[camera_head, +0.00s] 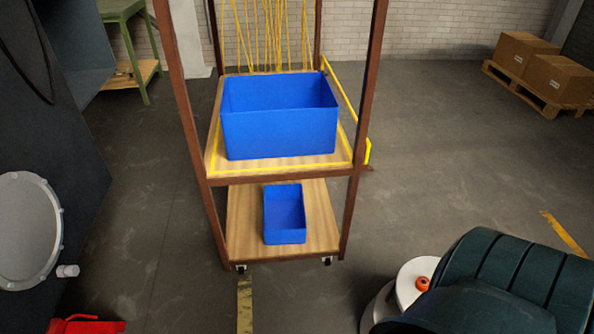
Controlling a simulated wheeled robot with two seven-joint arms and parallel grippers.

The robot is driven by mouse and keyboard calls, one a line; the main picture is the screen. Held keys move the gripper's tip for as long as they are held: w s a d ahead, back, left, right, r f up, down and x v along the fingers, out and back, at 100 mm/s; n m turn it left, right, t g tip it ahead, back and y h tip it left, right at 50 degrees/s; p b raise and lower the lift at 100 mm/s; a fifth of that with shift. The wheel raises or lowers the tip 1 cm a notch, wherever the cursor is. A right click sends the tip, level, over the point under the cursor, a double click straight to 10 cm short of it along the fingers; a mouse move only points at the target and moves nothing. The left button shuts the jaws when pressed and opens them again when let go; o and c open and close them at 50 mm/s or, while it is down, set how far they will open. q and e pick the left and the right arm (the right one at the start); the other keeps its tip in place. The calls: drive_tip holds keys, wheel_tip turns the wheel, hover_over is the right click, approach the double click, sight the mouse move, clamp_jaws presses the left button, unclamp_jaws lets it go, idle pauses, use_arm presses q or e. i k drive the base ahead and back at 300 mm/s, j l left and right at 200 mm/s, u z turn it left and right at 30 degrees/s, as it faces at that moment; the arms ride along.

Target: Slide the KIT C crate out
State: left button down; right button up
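A large open blue crate (280,136) sits on the upper wooden shelf of a brown-framed wheeled rack (187,105). A smaller open blue crate (285,237) sits on the lower wooden shelf (246,212). Both crates look empty from here. No KIT C label can be read on either, so I cannot tell which one is KIT C. Neither of my grippers shows in the head view.
Yellow edging (282,166) runs around the upper shelf, and thin yellow rods (268,35) stand behind the large crate. A dark ribbed object (515,270) fills the lower right. Cardboard boxes (557,78) lie on a pallet. Floor right of the rack is clear.

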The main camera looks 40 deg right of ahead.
sight(285, 224)
drive_tip(key=i+z, duration=0.15)
drive_tip(key=z, duration=0.25)
drive_tip(key=i+z, duration=0.2)
drive_tip(key=z, duration=0.2)
drive_tip(key=i+z, duration=0.15)
drive_tip(key=z, duration=0.2)
drive_tip(key=i+j+z, duration=0.15)
drive_tip(key=z, duration=0.25)
drive_tip(key=i+j+z, duration=0.1)
drive_tip(key=i+z, duration=0.25)
drive_tip(key=i+j+z, duration=0.1)
drive_tip(key=z, duration=0.2)
